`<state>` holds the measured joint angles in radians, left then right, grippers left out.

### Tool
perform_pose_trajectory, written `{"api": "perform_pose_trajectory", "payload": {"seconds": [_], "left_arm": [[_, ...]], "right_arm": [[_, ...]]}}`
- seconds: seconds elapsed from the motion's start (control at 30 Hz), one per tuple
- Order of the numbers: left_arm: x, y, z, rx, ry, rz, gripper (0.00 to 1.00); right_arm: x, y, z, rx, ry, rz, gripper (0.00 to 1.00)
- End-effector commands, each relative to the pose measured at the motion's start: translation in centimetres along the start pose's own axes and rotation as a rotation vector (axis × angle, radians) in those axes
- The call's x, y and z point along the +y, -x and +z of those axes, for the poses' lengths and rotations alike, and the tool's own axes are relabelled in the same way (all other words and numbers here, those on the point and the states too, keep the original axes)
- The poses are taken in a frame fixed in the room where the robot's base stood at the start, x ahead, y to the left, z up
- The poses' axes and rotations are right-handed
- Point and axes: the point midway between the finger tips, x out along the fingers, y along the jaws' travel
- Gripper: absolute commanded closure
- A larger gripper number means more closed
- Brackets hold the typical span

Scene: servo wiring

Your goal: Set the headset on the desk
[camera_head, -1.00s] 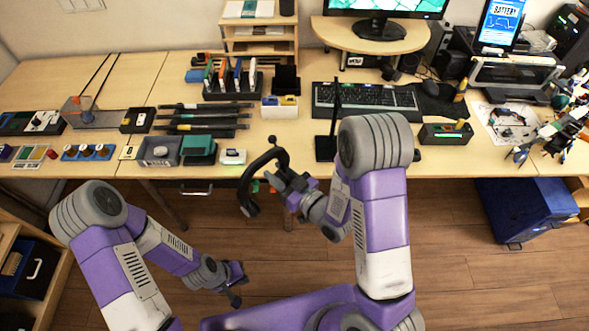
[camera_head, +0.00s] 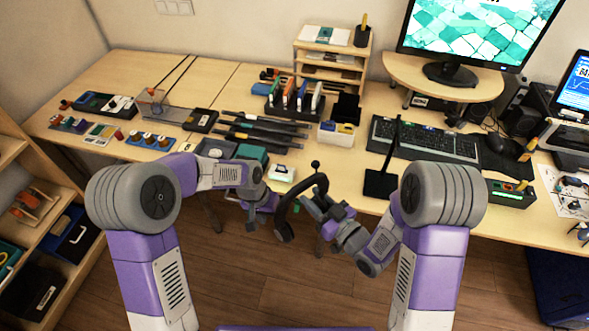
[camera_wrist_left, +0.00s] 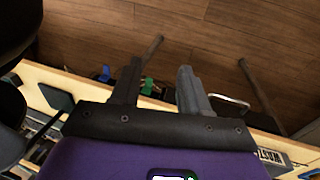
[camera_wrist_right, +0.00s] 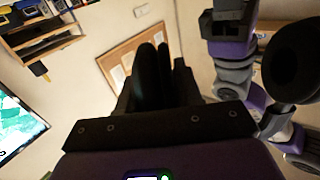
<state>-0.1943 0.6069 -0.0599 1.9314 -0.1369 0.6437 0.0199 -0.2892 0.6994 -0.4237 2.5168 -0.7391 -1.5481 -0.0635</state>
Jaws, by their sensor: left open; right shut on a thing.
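The black headset (camera_head: 293,205) is held up in front of the desk's (camera_head: 338,181) front edge. My right gripper (camera_head: 311,205) is shut on its band. In the right wrist view the band (camera_wrist_right: 152,72) passes between the fingers and a round ear cushion (camera_wrist_right: 293,72) hangs at the right. My left gripper (camera_head: 263,212) is open and empty, just left of the headset and close to it. Dark rounded shapes at that view's left edge look like part of the headset.
A black upright stand (camera_head: 381,183) is on the desk, right of the headset. A white-and-green box (camera_head: 281,173) lies near the front edge. A keyboard (camera_head: 425,140), pen holder (camera_head: 295,103) and black tools (camera_head: 262,134) stand farther back. Small desk space is clear between box and stand.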

Motion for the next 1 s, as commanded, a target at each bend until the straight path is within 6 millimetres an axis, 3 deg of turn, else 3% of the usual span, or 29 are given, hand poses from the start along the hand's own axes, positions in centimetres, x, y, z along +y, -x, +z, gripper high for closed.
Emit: {"api": "perform_pose_trajectory", "payload": {"seconds": [0.03, 0.2, 0.37, 0.43, 0.6, 0.7, 0.87, 1.0], "left_arm": [[0.7, 2.7, -1.2, 0.01, -0.034, -0.02, 0.55], [2.8, 11.4, -2.6, 0.0, -0.116, -0.087, 0.55], [5.1, 19.9, -1.9, -0.008, -0.182, -0.147, 0.55], [7.4, 22.7, -0.8, -0.022, -0.246, -0.178, 0.55], [12.7, 26.3, 2.2, -0.054, -0.417, -0.255, 0.55], [14.4, 27.6, 3.4, -0.062, -0.474, -0.288, 0.55], [15.3, 28.1, 4.3, -0.068, -0.51, -0.312, 0.55], [14.9, 26.8, 4.4, -0.071, -0.512, -0.314, 0.55]], "right_arm": [[0.0, 0.0, -0.1, 0.002, 0.0, 0.0, 1.0], [0.0, 0.0, 0.0, 0.002, 0.0, 0.0, 1.0], [0.0, 0.0, 0.0, 0.002, 0.0, 0.0, 1.0], [0.0, 0.0, 0.0, 0.002, 0.0, 0.0, 1.0], [0.0, 0.0, 0.0, 0.002, 0.0, 0.0, 1.0], [0.0, 0.0, 0.0, 0.002, 0.0, 0.0, 1.0], [0.0, 0.0, 0.0, 0.002, 0.0, 0.0, 1.0], [0.0, 0.0, 0.0, 0.002, 0.0, 0.0, 1.0]]}}
